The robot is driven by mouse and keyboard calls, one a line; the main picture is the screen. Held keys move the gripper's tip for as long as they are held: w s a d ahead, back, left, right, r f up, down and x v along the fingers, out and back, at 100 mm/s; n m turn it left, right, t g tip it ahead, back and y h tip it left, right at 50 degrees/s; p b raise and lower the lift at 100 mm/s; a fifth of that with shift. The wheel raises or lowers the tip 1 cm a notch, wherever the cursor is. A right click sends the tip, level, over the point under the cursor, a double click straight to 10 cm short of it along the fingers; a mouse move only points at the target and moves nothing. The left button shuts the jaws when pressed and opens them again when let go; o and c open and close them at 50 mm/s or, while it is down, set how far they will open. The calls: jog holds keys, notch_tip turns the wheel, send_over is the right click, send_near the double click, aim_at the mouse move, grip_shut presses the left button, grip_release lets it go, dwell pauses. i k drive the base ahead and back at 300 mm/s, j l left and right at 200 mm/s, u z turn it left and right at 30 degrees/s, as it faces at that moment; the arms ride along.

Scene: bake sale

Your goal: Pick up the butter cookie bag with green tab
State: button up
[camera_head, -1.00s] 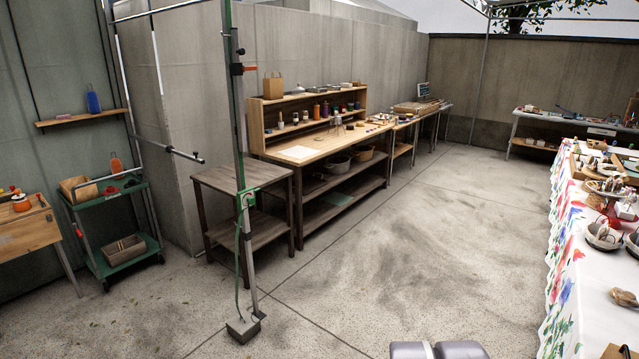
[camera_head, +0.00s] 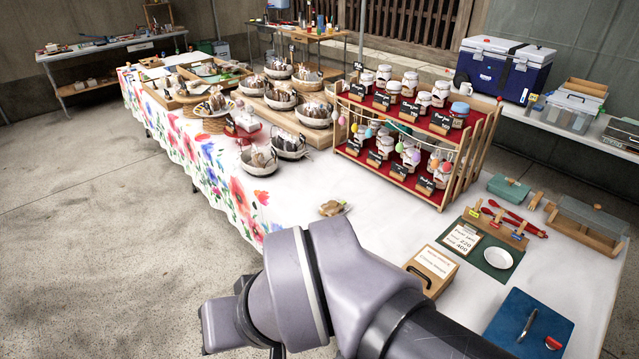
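A small brown bag-like item (camera_head: 332,208) lies alone on the white cloth near the table's front edge; it is too small to tell its tab colour. Several bowls hold wrapped baked goods on the table, such as the front bowl (camera_head: 259,161) and the bowl beside it (camera_head: 289,145). I cannot make out which item is the butter cookie bag with green tab. My grey arm (camera_head: 300,280) reaches across the bottom of the picture, in front of the table. Its gripper end is not clearly visible.
The stall table has a floral cloth (camera_head: 225,190). A jar rack (camera_head: 400,140) stands at its middle, with a wooden box (camera_head: 432,268) and a blue board (camera_head: 528,325) at front right. The concrete floor (camera_head: 90,240) at left is free.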

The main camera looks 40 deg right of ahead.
aim_at(333, 206)
jog(key=i+z, duration=0.1)
jog(key=i, duration=0.4)
jog(key=i+z, duration=0.1)
jog(key=i, duration=0.35)
jog(key=i+j+z, duration=0.15)
jog(key=i, duration=0.35)
jog(key=i+j+z, duration=0.1)
jog(key=i, duration=0.35)
jog(key=i+j+z, duration=0.1)
jog(key=i, duration=0.4)
jog(key=i+l+u, duration=0.1)
jog(key=u, duration=0.35)
jog(key=i+l+u, duration=0.2)
jog(key=u, duration=0.25)
jog(key=i+l+u, duration=0.2)
jog(key=u, duration=0.25)
jog(key=i+l+u, duration=0.1)
jog(key=l+u, duration=0.25)
jog(key=u, duration=7.2)
